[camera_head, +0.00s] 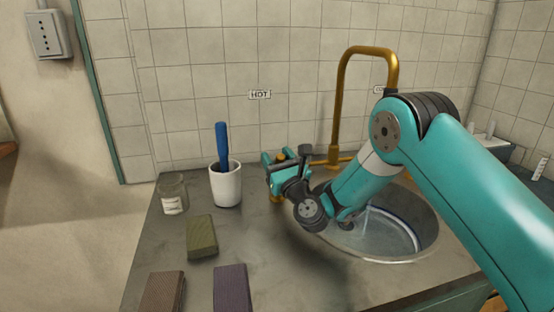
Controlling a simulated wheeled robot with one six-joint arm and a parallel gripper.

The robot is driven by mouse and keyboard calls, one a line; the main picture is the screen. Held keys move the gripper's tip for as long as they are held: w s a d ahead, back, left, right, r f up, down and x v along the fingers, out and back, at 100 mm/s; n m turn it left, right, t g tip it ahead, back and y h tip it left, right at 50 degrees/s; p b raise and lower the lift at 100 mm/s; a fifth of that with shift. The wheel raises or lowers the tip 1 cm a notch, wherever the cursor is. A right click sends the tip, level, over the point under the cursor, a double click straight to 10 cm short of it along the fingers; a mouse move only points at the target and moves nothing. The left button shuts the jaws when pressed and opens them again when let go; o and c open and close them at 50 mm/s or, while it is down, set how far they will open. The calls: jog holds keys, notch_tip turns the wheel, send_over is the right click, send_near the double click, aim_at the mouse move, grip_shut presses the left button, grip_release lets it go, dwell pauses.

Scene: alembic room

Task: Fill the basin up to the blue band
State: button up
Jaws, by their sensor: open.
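The round metal basin (425,243) is sunk into the counter at the right. A blue band (408,226) runs around its inner wall, and its right part shows. Water lies in the basin, and a thin pale stream (366,216) seems to fall into it. I cannot tell the exact water level against the band. The brass tap (341,100) arches up behind the basin, its spout end hidden by my arm. My gripper (284,162) is open at the brass tap's left side, below the HOT label (259,95). It largely hides the handle there, so contact is unclear.
A white cup (226,187) with a blue-handled tool (222,144) stands left of my gripper. A glass jar (172,194), a green sponge (202,236), a brown block (162,292) and a purple block (232,288) are on the counter. A second label (379,89) is partly hidden.

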jog(key=shift+s+d+f+b, duration=0.15)
jog(key=shift+s+f+b, duration=0.35)
jog(key=shift+b, duration=0.65)
jog(key=b, duration=0.1)
jog(key=s+f+b, duration=0.1)
jog(key=b, duration=0.1)
jog(key=shift+s+d, duration=0.1)
jog(key=shift+d, duration=0.2)
jog(key=b+v, duration=0.2)
jog(key=b, duration=0.1)
jog(key=r+b+v, duration=0.1)
jog(key=b+v, duration=0.1)
jog(key=b, duration=0.2)
jog(key=shift+s+d+f, duration=0.1)
jog(key=shift+s+d, duration=0.05)
jog(key=shift+s, duration=0.25)
